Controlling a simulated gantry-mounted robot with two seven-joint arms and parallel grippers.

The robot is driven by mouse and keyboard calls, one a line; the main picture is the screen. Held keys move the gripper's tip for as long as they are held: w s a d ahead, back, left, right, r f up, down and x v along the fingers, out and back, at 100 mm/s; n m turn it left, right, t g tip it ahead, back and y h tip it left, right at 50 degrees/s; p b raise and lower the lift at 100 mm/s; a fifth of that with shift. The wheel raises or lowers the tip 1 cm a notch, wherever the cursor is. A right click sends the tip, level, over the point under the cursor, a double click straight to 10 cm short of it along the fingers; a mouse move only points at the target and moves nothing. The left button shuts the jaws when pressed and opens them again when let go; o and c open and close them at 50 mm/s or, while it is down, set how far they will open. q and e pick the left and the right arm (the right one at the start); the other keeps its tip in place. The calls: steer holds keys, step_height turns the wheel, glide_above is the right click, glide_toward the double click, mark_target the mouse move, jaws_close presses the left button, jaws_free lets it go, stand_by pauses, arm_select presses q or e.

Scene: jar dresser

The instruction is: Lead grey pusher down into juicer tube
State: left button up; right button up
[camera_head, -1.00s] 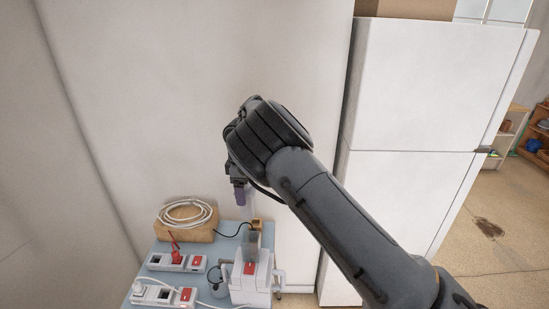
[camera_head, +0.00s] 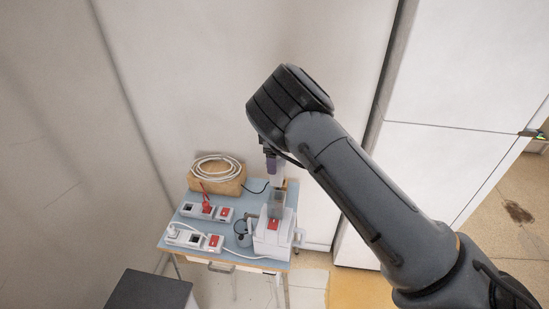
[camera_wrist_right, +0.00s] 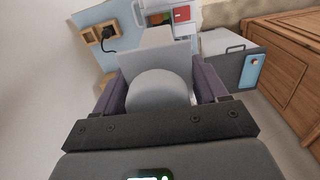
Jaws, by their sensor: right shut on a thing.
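The white juicer (camera_head: 272,238) with a red switch stands on the blue table, its grey see-through tube (camera_head: 277,204) rising upright from the top. My right gripper (camera_head: 272,163) is above the tube. It is shut on the grey pusher (camera_head: 277,181), which hangs below the fingers, over the tube's mouth. I cannot tell whether its lower end is inside the tube. In the right wrist view the pusher (camera_wrist_right: 158,92) has a rounded grey end and sits between the two purple fingers. It hides most of the juicer there. My left gripper is not in view.
The blue table (camera_head: 180,218) also bears a wooden block with a coiled white cable (camera_head: 217,168), power strips (camera_head: 185,237) with red switches, and a grey cup (camera_head: 243,232). A wall stands close behind. A white fridge (camera_head: 450,130) is at right.

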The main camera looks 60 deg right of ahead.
mark_target(275, 180)
steer(key=shift+r, duration=0.15)
steer(key=shift+f, duration=0.3)
steer(key=shift+f+b, duration=0.5)
steer(key=shift+f, duration=1)
steer(key=shift+f+b, duration=0.95)
steer(key=shift+f, duration=1.3)
steer(key=shift+f+b, duration=0.45)
steer(key=shift+f, duration=0.55)
steer(key=shift+f, duration=0.1)
steer(key=o, duration=1.1)
